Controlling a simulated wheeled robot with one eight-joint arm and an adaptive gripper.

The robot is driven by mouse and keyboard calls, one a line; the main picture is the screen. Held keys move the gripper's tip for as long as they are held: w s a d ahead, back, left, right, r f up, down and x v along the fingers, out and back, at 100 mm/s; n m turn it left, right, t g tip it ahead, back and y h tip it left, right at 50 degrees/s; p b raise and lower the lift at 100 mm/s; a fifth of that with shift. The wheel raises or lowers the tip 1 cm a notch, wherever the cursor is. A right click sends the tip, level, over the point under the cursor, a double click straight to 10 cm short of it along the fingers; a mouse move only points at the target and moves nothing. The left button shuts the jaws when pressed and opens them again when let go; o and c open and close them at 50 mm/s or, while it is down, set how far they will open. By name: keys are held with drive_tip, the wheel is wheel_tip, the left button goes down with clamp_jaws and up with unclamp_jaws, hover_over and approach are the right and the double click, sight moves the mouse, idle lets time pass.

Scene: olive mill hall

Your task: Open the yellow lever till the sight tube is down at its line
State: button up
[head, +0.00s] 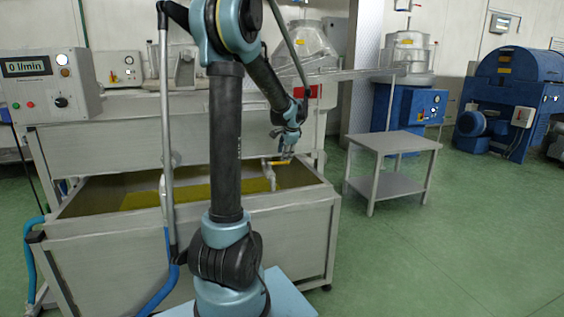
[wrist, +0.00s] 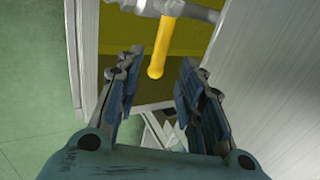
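The yellow lever (head: 279,163) sits on a grey valve pipe at the right end of the open tank. In the wrist view the yellow lever (wrist: 164,48) hangs from the metal valve (wrist: 178,9), its rounded free end between and just beyond my fingertips. My gripper (wrist: 158,70) is open, with one finger on each side of the lever and a gap to both. In the head view my gripper (head: 287,147) is just above the lever. I cannot make out the sight tube or its line in either view.
The tank (head: 190,226) holds yellow-green liquid (head: 140,200). A control box (head: 48,84) at the left reads 0 l/min.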

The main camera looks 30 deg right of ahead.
sight(278, 163)
drive_tip(key=x, duration=0.4)
drive_tip(key=shift+w+f, duration=0.15)
drive_tip(key=shift+f, duration=0.2)
clamp_jaws()
